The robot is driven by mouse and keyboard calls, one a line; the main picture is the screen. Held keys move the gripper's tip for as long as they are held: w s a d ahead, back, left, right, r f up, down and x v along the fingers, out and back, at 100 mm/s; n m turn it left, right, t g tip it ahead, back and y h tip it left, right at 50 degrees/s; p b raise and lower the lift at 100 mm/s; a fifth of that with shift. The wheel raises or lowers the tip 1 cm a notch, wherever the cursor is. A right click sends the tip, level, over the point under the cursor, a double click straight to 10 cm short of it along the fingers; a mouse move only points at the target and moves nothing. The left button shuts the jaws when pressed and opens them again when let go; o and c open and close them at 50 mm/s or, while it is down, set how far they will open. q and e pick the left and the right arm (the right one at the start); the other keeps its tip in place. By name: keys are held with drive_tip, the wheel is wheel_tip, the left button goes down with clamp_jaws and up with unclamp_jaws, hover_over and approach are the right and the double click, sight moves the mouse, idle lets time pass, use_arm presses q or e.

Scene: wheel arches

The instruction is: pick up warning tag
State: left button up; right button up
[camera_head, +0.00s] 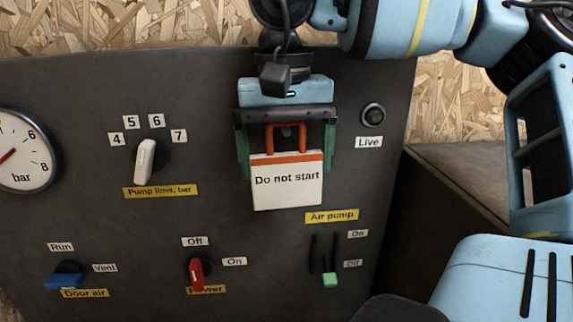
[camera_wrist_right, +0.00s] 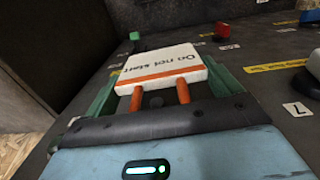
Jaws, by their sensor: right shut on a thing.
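The warning tag (camera_head: 287,188) is a white plate reading "Do not start", with an orange-red top band and an orange loop handle. It hangs upright in front of the dark panel, and a grey peg shows inside its loop. My right gripper (camera_head: 287,164) reaches down from above with its green fingers on either side of the tag, shut on it. The right wrist view shows the tag (camera_wrist_right: 165,63) between the fingers of the gripper (camera_wrist_right: 163,84). Whether the loop still rests on the peg cannot be told. My left gripper is out of view.
The dark panel (camera_head: 90,100) carries a gauge (camera_head: 22,150), a white pump-limit knob (camera_head: 146,160), a blue door-air knob (camera_head: 66,276), a red power knob (camera_head: 196,273), a green air-pump slider (camera_head: 330,279) and a Live button (camera_head: 373,115). Chipboard wall (camera_head: 150,22) lies behind.

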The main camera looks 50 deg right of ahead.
sight(296, 171)
drive_tip(key=shift+r, duration=0.45)
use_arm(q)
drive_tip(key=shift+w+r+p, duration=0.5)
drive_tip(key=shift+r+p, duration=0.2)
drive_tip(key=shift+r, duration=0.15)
use_arm(e)
drive_tip(key=s+a, duration=1.1)
drive_tip(key=s, duration=0.2)
drive_tip(key=shift+s+a+r, duration=0.25)
drive_tip(key=shift+s+a, duration=0.05)
drive_tip(key=shift+s, duration=0.1)
drive_tip(key=shift+w, duration=0.1)
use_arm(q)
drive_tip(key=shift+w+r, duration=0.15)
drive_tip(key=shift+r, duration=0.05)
use_arm(e)
drive_tip(key=w+d+m, duration=0.6)
drive_tip(key=w, duration=0.1)
drive_tip(key=shift+w+d+r, duration=0.1)
drive_tip(key=shift+w+d, duration=0.1)
drive_tip(key=shift+d, duration=0.15)
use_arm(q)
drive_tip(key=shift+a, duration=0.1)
use_arm(e)
drive_tip(key=shift+w, duration=0.1)
